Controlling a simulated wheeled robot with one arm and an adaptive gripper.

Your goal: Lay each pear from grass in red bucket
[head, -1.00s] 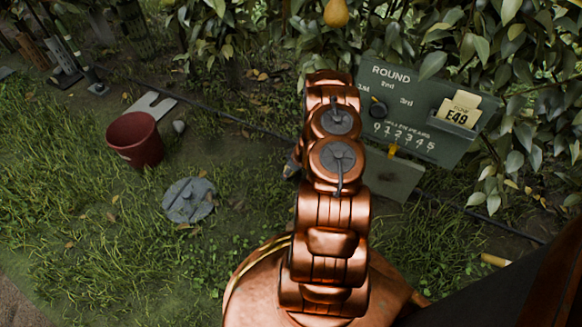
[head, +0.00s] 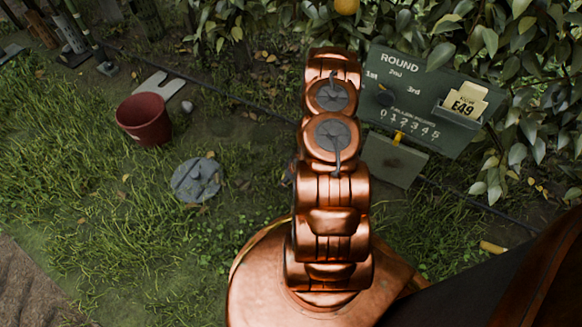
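The red bucket (head: 144,133) stands upright on the grass at the left; I see its rim and outer wall, but cannot tell what is inside. I can make out no pear on the visible grass (head: 90,215). One yellow pear (head: 346,6) hangs in the foliage at the top edge, partly cut off. My copper arm rises through the middle of the view, to the right of the bucket. My gripper does not show; the arm links hide whatever is behind them.
A round grey slab (head: 195,180) lies on the grass below right of the bucket. A green scoreboard (head: 425,100) stands right of my arm under leafy branches. A yellow stub (head: 493,247) lies at right. A dark hose (head: 235,98) crosses behind. Open grass lies lower left.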

